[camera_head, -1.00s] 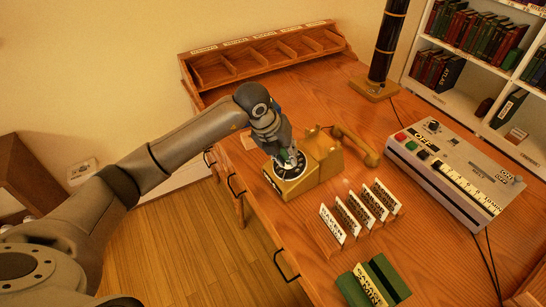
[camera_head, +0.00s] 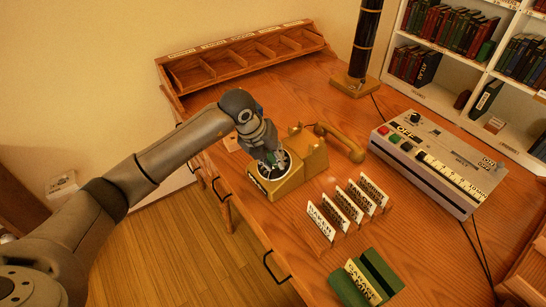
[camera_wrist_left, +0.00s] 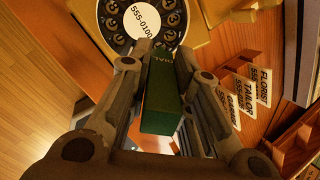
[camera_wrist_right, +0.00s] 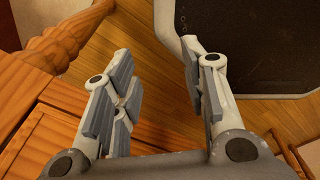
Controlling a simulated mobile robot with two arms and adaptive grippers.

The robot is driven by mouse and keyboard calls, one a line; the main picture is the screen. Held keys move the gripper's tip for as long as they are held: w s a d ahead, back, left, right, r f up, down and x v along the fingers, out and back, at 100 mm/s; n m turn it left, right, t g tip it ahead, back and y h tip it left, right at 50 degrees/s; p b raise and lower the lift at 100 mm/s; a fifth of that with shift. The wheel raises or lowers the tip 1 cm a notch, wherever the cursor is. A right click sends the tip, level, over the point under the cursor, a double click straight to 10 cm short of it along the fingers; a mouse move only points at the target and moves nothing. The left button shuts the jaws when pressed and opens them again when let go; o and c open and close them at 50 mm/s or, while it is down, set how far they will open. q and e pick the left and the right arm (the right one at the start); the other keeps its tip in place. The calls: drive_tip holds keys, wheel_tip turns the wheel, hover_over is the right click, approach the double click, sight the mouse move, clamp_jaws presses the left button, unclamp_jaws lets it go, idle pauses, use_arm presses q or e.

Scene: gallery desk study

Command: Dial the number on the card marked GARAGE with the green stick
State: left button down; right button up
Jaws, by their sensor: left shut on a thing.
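The brass-yellow rotary telephone (camera_head: 309,160) stands near the desk's front left edge. Its black dial (camera_head: 276,167) has a white centre label, which reads 555-0100 in the left wrist view (camera_wrist_left: 146,20). My left gripper (camera_head: 268,153) is over the dial, shut on the green stick (camera_wrist_left: 163,98). The stick's far end points at the dial; I cannot tell whether it touches. Several white cards stand in a wooden rack (camera_head: 333,243). My right gripper (camera_wrist_right: 157,62) is open and empty.
The handset (camera_head: 343,143) lies off its cradle, behind the phone. A green holder (camera_head: 382,272) with a card is at the front. A grey control box (camera_head: 440,165) stands right, a dark column (camera_head: 367,40) behind, and a wooden pigeonhole tray (camera_head: 240,60) at the back left.

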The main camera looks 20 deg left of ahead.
use_arm(q)
drive_tip(key=shift+w+f+b, duration=0.1)
drive_tip(key=shift+f+b, duration=0.15)
drive_tip(key=shift+b, duration=0.1)
idle(0.3)
drive_tip(key=shift+w+d+f, duration=0.1)
drive_tip(key=shift+d+f, duration=0.05)
drive_tip(key=shift+f, duration=0.1)
idle(0.4)
drive_tip(key=shift+f, duration=0.1)
drive_tip(key=shift+s+a+f, duration=0.25)
drive_tip(key=shift+s+a, duration=0.3)
drive_tip(key=shift+a, duration=0.05)
drive_tip(key=shift+s+a+f, duration=0.2)
drive_tip(key=shift+a, duration=0.4)
drive_tip(key=shift+b, duration=0.3)
drive_tip(key=shift+a+r, duration=0.1)
